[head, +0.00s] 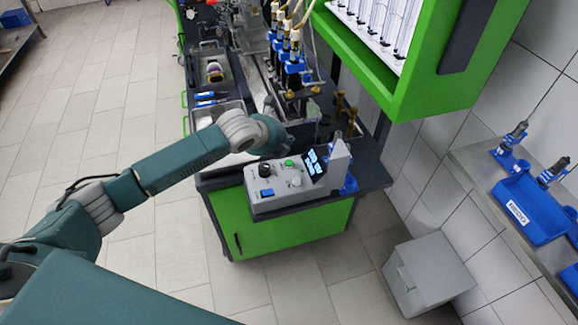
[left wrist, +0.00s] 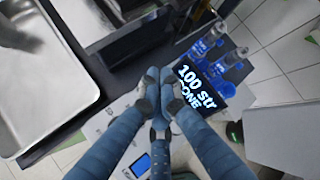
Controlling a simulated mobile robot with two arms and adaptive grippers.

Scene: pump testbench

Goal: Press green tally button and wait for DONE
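The grey control box (head: 285,200) sits on the near end of the bench. On its top are the green button (head: 288,163), a black knob (head: 265,170), a light knob (head: 295,182) and a blue button (head: 267,193). Its tilted display (head: 314,165) is lit; in the left wrist view the display (left wrist: 200,88) reads "100 str" and "DONE". My left gripper (left wrist: 155,85) has its fingertips together, with nothing seen between them. In the head view it is mostly hidden beyond my wrist, above the bench behind the box. The green button is not visible in the wrist view. My right gripper is out of view.
Bottles in blue holders (left wrist: 212,50) stand beside the display. A metal tray (left wrist: 35,75) lies at left in the wrist view. A green-framed cabinet (head: 420,95) overhangs the bench at right. A grey bin (head: 428,275) stands on the floor; a shelf holds blue trays (head: 533,208).

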